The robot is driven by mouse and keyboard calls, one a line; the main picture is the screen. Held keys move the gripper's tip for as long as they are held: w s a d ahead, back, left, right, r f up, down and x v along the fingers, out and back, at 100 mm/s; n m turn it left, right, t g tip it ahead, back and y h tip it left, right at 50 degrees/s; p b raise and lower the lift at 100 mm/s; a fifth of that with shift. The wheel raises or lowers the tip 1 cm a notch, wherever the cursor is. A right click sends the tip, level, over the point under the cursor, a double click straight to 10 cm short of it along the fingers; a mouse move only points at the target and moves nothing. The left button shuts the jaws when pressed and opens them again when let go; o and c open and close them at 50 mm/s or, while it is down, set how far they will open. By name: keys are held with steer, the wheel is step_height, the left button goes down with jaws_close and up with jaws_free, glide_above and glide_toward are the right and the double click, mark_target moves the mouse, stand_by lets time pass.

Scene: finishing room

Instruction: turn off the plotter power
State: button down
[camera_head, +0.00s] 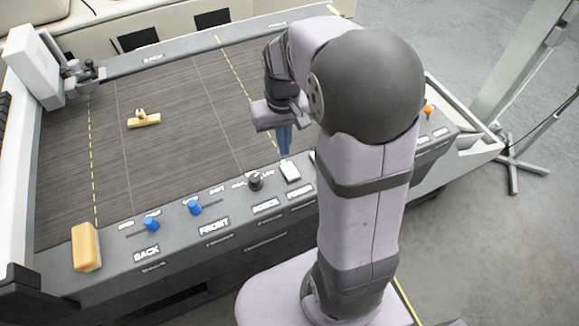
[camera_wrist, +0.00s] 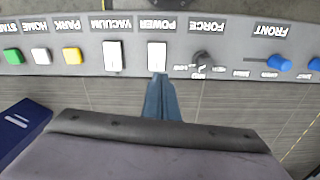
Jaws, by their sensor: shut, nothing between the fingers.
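The plotter's power switch (camera_wrist: 157,56) is a white rocker on the grey control strip, with the POWER label beside it in the wrist view. In the head view the same white switch (camera_head: 290,172) sits on the front strip, just below my fingertips. My gripper (camera_head: 285,155) is shut and empty, its blue fingers pointing down. In the wrist view the fingertips (camera_wrist: 158,77) are at the bed-side edge of the power switch. I cannot tell whether they touch it, nor which way the rocker is tipped.
The similar white vacuum switch (camera_wrist: 112,55) is close beside the power switch. The dark force knob (camera_wrist: 203,60) is on its other side. Blue sliders (camera_head: 151,224), a tan block (camera_head: 86,247) and a small wooden piece (camera_head: 144,120) are farther left. Most of the bed (camera_head: 185,95) is clear.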

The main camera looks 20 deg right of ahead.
mark_target(291, 175)
steer(key=w+r, duration=0.4)
steer(key=r, duration=0.3)
steer(key=s, duration=0.1)
steer(key=s+r+n+g, duration=0.1)
steer(key=s, duration=0.1)
steer(key=s+g, duration=0.1)
steer(key=shift+s+d+r, duration=0.2)
steer(key=shift+s+r, duration=0.05)
steer(key=shift+r, duration=0.05)
steer(key=f+p, duration=0.1)
steer(key=f, duration=0.3)
steer(key=s+f+p, duration=0.1)
steer(key=f, duration=0.4)
steer(key=s+f+p, duration=0.1)
steer(key=f, duration=0.3)
steer(key=shift+s+f, duration=0.1)
steer(key=shift+f, duration=0.3)
steer(key=shift+s+f, duration=0.3)
steer(key=shift+f, duration=0.05)
steer(key=shift+w+p, duration=0.2)
steer(key=shift+p, duration=0.1)
